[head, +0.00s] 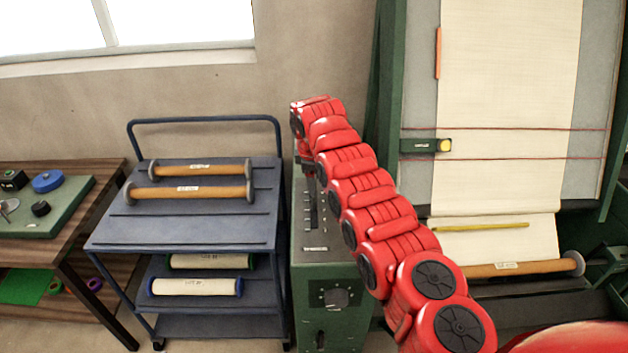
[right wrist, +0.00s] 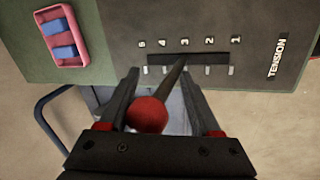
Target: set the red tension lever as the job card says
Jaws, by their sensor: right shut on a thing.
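The tension lever, a dark rod with a red ball knob (right wrist: 147,115), comes out of a slot in a dark panel marked TENSION (right wrist: 277,55). In the right wrist view its rod meets the slot near the 3 mark. My right gripper (right wrist: 165,105) is shut on the lever, with a finger on each side of the knob. In the head view the right gripper (head: 308,167) is at the top of the green machine box (head: 310,262), and the knob is hidden behind my arm. My left gripper is not in view. I cannot make out a job card.
A pink-framed switch with blue buttons (right wrist: 65,38) sits beside the panel. A blue trolley (head: 190,228) with several rollers stands left of the box. A workbench (head: 98,180) is farther left. A green-framed machine with cream cloth (head: 505,90) stands to the right.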

